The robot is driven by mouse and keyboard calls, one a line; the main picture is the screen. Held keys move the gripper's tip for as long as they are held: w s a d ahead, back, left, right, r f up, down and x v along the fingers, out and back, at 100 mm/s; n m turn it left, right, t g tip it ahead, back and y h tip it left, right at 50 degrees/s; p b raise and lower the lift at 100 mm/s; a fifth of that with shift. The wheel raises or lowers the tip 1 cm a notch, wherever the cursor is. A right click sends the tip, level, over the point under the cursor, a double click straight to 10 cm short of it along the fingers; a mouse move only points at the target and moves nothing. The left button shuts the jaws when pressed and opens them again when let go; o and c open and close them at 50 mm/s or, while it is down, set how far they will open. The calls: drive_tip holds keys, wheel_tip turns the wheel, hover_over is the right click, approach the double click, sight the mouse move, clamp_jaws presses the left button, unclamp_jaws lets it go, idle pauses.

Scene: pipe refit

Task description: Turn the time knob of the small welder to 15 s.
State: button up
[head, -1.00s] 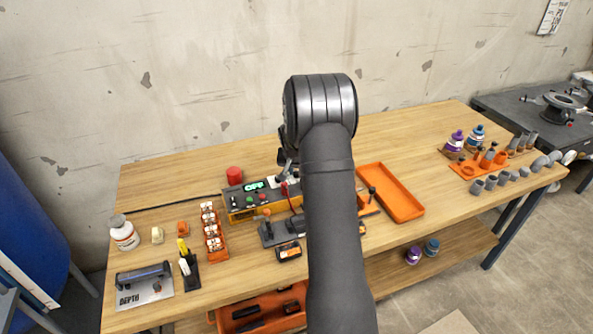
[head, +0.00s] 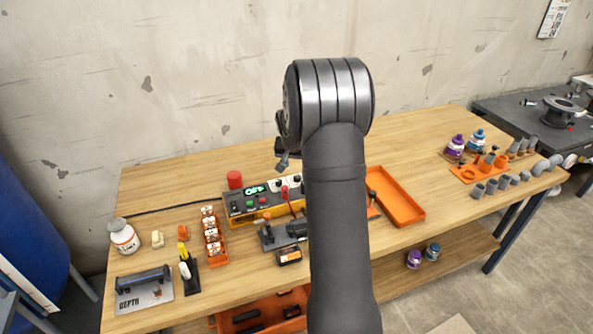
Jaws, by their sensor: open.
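The small welder (head: 239,209) is a dark and orange box at the back middle of the bench. Its green display reads OFF, and green and red buttons sit below it. A pale panel (head: 272,188) with small dark knobs is at its right end; which is the time knob, and its setting, are too small to read. My gripper (head: 281,162) is above and behind the welder's right part, apart from it. It shows only in part beside my wrist, with its jaws open and nothing seen in them. My arm hides the area just right of the welder.
A red cylinder (head: 234,179) stands behind the welder. A dark tool (head: 280,234) and an orange-black block (head: 289,256) lie in front. An orange rack (head: 213,246) is to the left, an orange tray (head: 398,206) to the right. Bare bench lies beyond the tray.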

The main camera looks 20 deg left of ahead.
drive_tip(key=v, duration=0.9)
drive_tip(key=shift+s+r, duration=0.1)
drive_tip(key=x, duration=1.7)
